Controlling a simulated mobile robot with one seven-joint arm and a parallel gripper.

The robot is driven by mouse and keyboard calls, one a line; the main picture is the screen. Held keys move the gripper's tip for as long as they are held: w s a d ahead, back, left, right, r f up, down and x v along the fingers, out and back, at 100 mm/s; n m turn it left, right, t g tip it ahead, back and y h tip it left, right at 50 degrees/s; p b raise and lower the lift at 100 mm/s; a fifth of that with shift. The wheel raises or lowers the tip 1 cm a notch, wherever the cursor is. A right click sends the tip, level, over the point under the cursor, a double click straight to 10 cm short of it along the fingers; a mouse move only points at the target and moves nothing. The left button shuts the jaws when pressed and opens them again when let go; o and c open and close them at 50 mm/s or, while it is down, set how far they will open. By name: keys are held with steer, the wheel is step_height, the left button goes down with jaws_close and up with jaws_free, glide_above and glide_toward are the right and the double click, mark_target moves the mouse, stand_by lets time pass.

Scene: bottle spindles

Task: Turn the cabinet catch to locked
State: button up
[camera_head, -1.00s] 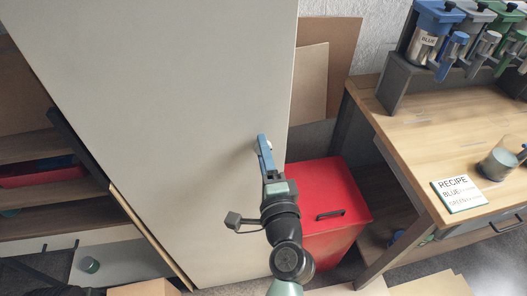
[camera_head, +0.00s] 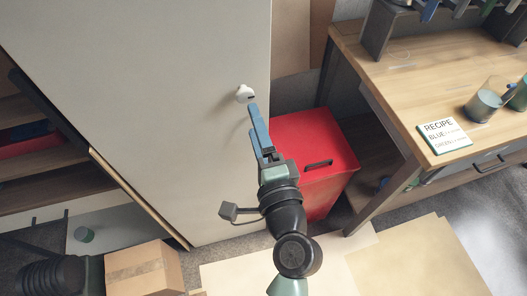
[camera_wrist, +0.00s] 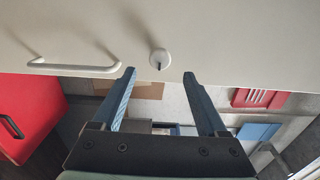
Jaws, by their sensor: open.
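The cabinet catch (camera_head: 244,93) is a small white round knob with a dark mark, on the pale cabinet door (camera_head: 150,100) near its right edge. In the wrist view the catch (camera_wrist: 160,59) shows as a white disc with a short dark line, ahead of and between my fingertips. My gripper (camera_head: 253,108) is just below the catch in the head view. In the wrist view my gripper (camera_wrist: 160,75) has its two blue fingers wide apart with nothing between them. The fingers look apart from the catch, though the exact gap is hard to tell.
A white bar handle (camera_wrist: 75,68) is on the door, left of the catch in the wrist view. A red bin (camera_head: 315,150) stands right of the cabinet. A wooden workbench (camera_head: 440,80) is farther right. A cardboard box (camera_head: 145,267) sits on the floor.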

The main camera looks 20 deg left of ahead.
steer(key=b+v, duration=0.1)
steer(key=v, duration=0.4)
steer(key=shift+s+d, duration=0.15)
steer(key=shift+s, duration=0.1)
steer(key=w+d+r+n+t+h, duration=0.1)
steer(key=w+r+n+t, duration=0.2)
steer(key=r, duration=0.7)
steer(key=w+d+r+n+t+h, duration=0.15)
steer(key=w+r+n, duration=0.3)
steer(key=r, duration=0.45)
steer(key=s+d+r+n+t+h, duration=0.1)
steer(key=s+d+r+t+h, duration=0.1)
steer(key=r, duration=0.6)
steer(key=s+d+r+n+t+h, duration=0.1)
steer(key=s+d+r+t+h, duration=0.1)
steer(key=r, duration=0.6)
steer(key=s+d+r+n+t+h, duration=0.2)
steer(key=s+r+t+h, duration=0.1)
steer(key=r, duration=0.6)
steer(key=shift+s+d+t, duration=0.2)
steer(key=shift+s+t, duration=0.25)
steer(key=shift+s, duration=0.5)
steer(key=shift+h, duration=0.25)
